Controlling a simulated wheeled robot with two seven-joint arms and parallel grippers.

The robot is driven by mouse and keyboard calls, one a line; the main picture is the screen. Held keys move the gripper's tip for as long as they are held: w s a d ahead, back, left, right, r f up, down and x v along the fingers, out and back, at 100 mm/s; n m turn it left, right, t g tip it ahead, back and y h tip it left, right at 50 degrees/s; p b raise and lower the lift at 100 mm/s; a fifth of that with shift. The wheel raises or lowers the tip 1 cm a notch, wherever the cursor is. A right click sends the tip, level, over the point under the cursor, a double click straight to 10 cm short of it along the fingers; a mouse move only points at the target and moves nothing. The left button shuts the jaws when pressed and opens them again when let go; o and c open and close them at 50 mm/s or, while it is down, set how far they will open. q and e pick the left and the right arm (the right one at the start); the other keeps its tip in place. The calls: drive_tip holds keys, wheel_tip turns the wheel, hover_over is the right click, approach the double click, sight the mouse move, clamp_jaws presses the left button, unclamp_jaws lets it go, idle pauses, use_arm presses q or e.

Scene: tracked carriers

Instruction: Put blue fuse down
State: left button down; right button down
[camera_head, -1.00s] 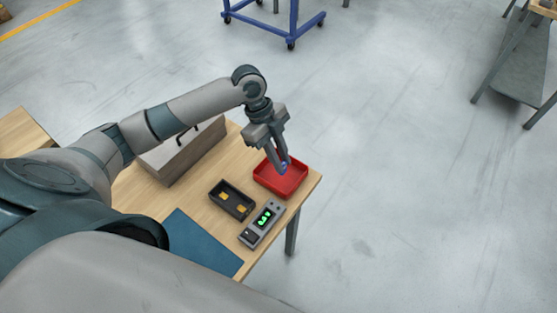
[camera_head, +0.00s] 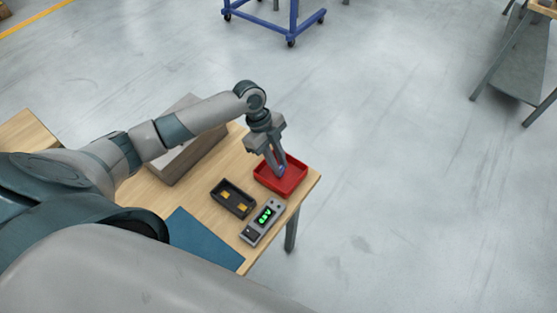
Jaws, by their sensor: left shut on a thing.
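The blue fuse (camera_head: 282,170) is a small blue piece between the fingertips of my left gripper (camera_head: 281,172). The gripper is shut on it and points down into the red tray (camera_head: 295,184). The fingers hide most of the fuse. I cannot tell whether the fuse touches the tray floor. My right gripper is not in view.
A black holder (camera_head: 224,201) with yellow pieces and a grey meter (camera_head: 261,224) with a green display stand beside the tray. A blue mat (camera_head: 203,238) lies at the front of the wooden table (camera_head: 160,200). A grey box (camera_head: 190,155) stands behind.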

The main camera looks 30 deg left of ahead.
use_arm(q)
drive_tip(key=shift+f, duration=0.15)
drive_tip(key=c, duration=1.6)
unclamp_jaws()
drive_tip(key=shift+w+a+r, duration=0.1)
drive_tip(key=shift+a+r, duration=0.1)
drive_tip(key=shift+r, duration=0.35)
drive_tip(key=b+v, duration=0.3)
drive_tip(key=v, duration=0.8)
